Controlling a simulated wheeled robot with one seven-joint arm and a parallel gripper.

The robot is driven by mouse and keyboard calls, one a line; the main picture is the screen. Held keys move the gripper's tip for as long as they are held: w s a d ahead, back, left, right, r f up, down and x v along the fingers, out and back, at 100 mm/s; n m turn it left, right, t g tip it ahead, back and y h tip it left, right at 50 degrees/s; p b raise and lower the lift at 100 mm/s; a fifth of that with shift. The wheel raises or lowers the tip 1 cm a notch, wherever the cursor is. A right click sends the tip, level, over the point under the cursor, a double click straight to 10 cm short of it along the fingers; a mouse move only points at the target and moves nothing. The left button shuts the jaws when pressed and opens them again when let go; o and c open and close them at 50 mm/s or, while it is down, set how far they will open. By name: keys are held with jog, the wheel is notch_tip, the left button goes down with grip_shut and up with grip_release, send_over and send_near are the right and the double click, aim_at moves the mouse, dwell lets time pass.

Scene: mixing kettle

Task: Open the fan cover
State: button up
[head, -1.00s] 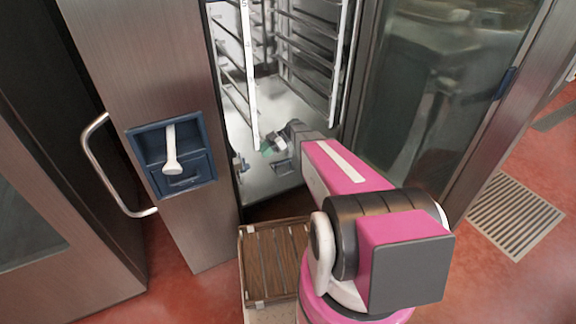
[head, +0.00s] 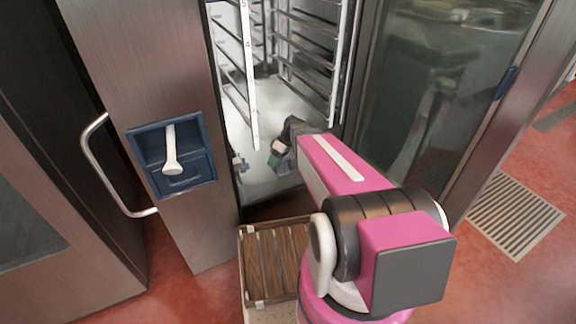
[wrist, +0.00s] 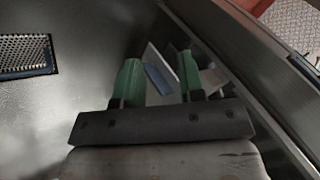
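My gripper (head: 277,156) is inside the open steel cabinet, low down near its floor, at the end of my pink arm. In the wrist view its two green fingers (wrist: 160,80) are apart. A small blue-grey piece (wrist: 158,79) shows between or beyond the fingers, against a pale panel; I cannot tell whether they touch it. A perforated grille with a dark blue edge (wrist: 25,55) is at the upper left of the wrist view. I cannot identify the fan cover for certain; part of the interior is hidden by my arm.
Rack rails (head: 305,50) line the cabinet above my gripper. A glass door (head: 435,90) stands at the right. A steel panel with a white lever (head: 170,150) is at the left. A slatted wooden tray (head: 272,262) is below, and a floor grate (head: 515,215) at right.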

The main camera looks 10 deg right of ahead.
jog(key=s+d+r+m+t+h, duration=0.1)
jog(key=s+d+r+m+h, duration=0.2)
jog(key=s+m, duration=0.4)
jog(key=shift+d+r+t+h, duration=0.25)
jog(key=shift+d+t+h, duration=0.05)
jog(key=shift+d+h, duration=0.45)
jog(key=s+d+r+m+h, duration=0.2)
jog(key=s+m, duration=0.1)
jog(key=w+a+f+n+g+y, duration=0.1)
jog(key=w+a+f+n+y, duration=0.25)
jog(key=w+n, duration=0.35)
jog(key=w+a+f+n+g+y, duration=0.1)
jog(key=w+a+f+n+y, duration=0.15)
jog(key=w+n+y, duration=0.35)
jog(key=w+a+f+n+g+y, duration=0.1)
jog(key=w+a+f+n+y, duration=0.2)
jog(key=w+n, duration=0.5)
jog(key=shift+y, duration=0.3)
jog(key=x, duration=0.7)
jog(key=r+x, duration=0.1)
jog(key=x, duration=0.2)
jog(key=shift+w+a, duration=0.1)
jog(key=shift+a, duration=0.5)
